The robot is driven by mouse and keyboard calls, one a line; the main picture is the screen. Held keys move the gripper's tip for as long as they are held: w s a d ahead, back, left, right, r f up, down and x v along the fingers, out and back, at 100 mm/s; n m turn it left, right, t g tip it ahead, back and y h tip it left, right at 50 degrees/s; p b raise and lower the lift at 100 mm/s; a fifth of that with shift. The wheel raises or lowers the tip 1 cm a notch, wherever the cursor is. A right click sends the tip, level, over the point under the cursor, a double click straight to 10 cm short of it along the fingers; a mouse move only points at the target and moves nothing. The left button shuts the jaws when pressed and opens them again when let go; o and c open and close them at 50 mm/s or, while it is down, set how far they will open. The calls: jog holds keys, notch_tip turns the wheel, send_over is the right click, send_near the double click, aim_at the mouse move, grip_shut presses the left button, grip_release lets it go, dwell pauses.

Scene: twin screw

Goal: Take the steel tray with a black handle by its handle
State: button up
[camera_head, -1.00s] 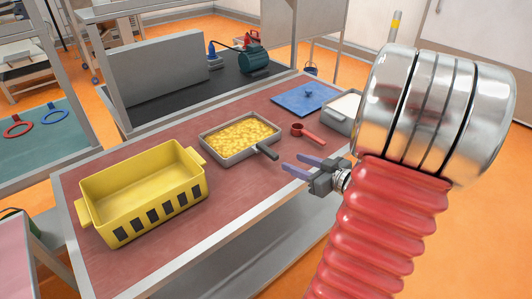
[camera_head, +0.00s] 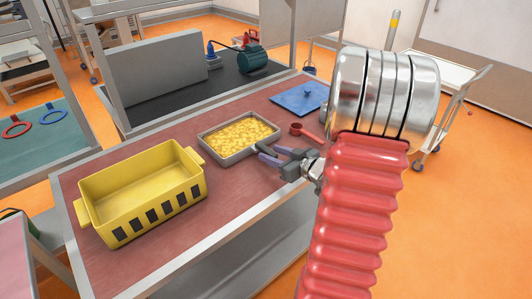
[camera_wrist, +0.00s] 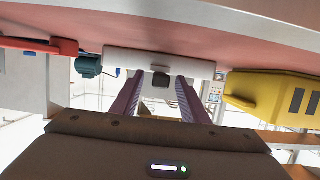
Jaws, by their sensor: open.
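The steel tray (camera_head: 236,158) lies on the red-topped table, filled with yellow pieces. In the wrist view its pale side (camera_wrist: 120,60) spans the upper middle. Its short black handle (camera_wrist: 160,80) shows end-on between my two fingertips, with a gap on each side. My gripper (camera_head: 264,154) is open beside the near right side of the tray, with its purple-grey fingers pointing at it. In the head view the handle is mostly hidden by the fingers. In the wrist view my gripper (camera_wrist: 159,84) has both fingers either side of the handle.
A yellow bin (camera_head: 170,210) stands left of the tray. A red scoop (camera_head: 305,131) lies close to the right, behind my gripper. A blue lid-like plate (camera_head: 298,97) lies at the back right. The red tabletop (camera_head: 240,205) is clear in front.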

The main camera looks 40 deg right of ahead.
aim_at(267, 152)
jog(key=shift+x, duration=1.65)
jog(key=c, duration=0.5)
jog(key=shift+c, duration=1.2)
jog(key=shift+o, duration=0.2)
grip_shut()
